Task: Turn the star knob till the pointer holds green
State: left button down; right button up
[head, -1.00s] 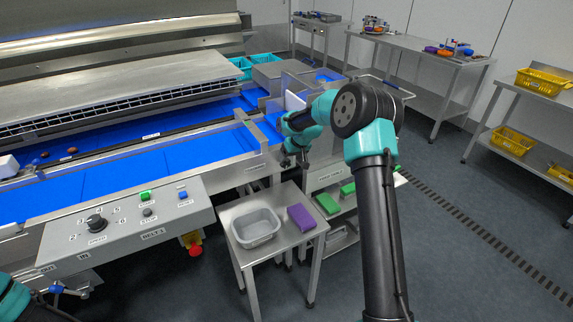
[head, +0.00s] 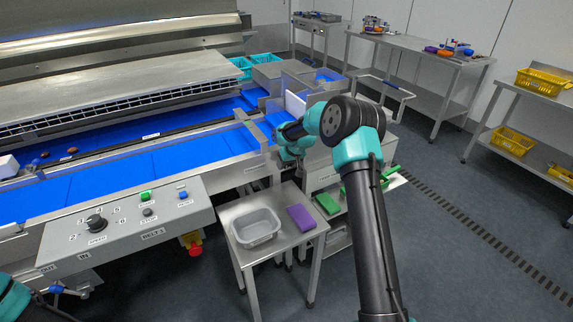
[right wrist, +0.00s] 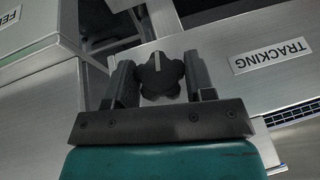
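The dark star knob (right wrist: 160,76) is on a grey metal panel in the right wrist view, with a pale line on its face pointing toward the top of the picture. My right gripper (right wrist: 160,80) is open, with one finger on each side of the knob; the gaps look small, and I cannot tell whether either finger touches it. In the head view my right gripper (head: 288,163) is at the belt's right end, where the knob is hidden. No green pointer zone can be made out. My left gripper is out of view; only teal arm shows at lower left.
A panel labelled TRACKING (right wrist: 271,55) lies beside the knob. In the head view, a control box (head: 130,225) with a speed dial and red stop button stands at left. A small table (head: 275,250) holds a grey tub and purple block. Open floor lies right.

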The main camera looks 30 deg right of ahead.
jog(key=c, duration=0.4)
jog(key=shift+d+y, duration=0.15)
jog(key=shift+y, duration=0.25)
jog(key=shift+f+m+y, duration=0.1)
jog(key=shift+m+y, duration=0.3)
jog(key=shift+y, duration=1)
jog(key=o, duration=0.9)
